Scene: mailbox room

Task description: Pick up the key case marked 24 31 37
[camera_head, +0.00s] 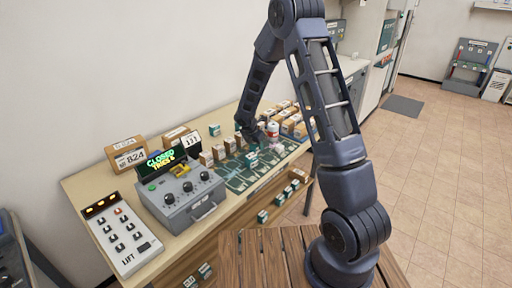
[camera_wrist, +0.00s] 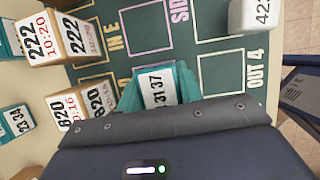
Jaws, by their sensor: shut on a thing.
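The key case (camera_wrist: 157,90) is teal with a white label; the part of the label I can read ends in 31 37. It sits right in front of my gripper in the wrist view, over the dark green marked mat (camera_wrist: 215,120). In the head view my gripper (camera_head: 250,143) reaches down over the mat on the table, with the teal case (camera_head: 252,157) just under it. My gripper is shut on this case. The fingertips and the case's near side are hidden by the gripper body, and I cannot tell whether the case is clear of the mat.
Boxes marked 222 (camera_wrist: 42,38) and 820 (camera_wrist: 72,110) stand left of the case. Another teal case (camera_wrist: 14,120) is at the far left, and a white block (camera_wrist: 252,14) at the upper right. A grey control box (camera_head: 182,198) stands left of the mat.

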